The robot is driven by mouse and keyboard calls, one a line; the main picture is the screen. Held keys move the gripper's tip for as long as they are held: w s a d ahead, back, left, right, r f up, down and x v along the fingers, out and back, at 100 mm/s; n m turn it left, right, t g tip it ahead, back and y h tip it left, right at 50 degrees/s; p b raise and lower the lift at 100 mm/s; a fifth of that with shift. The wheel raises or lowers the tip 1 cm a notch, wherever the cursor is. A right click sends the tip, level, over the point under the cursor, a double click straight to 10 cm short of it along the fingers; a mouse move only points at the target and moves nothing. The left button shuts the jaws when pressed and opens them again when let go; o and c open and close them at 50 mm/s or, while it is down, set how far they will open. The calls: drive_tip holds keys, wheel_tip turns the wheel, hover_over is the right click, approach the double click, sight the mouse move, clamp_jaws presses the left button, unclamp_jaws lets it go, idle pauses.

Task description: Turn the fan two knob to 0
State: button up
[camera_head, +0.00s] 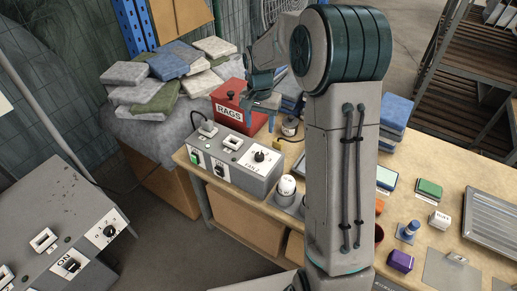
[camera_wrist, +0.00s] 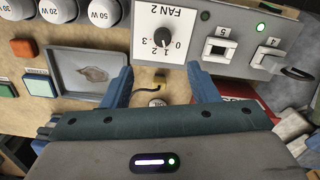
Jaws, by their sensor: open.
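The fan two knob (camera_wrist: 162,37) is a small black dial on a white plate marked FAN 2, with several numbers including 0 around it. I cannot tell for sure which number its pointer faces. In the head view the knob (camera_head: 259,156) sits at the right end of the top of a grey control box (camera_head: 232,166). My gripper (camera_wrist: 160,86) is open and empty, its two blue fingers spread apart, with the knob ahead and roughly between them, not touched. In the head view my gripper (camera_head: 262,103) is above and behind the box, near the red RAGS bin.
The red RAGS bin (camera_head: 236,112) stands behind the control box. Another grey panel (camera_head: 60,230) stands at left in the head view.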

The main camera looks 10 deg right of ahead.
sight(259, 155)
drive_tip(key=f, duration=0.4)
drive_tip(key=f+p, duration=0.1)
drive_tip(key=f, duration=0.4)
drive_tip(key=w+f+p, duration=0.1)
drive_tip(key=f, duration=0.4)
drive_tip(key=shift+f, duration=0.25)
drive_tip(key=c, duration=1)
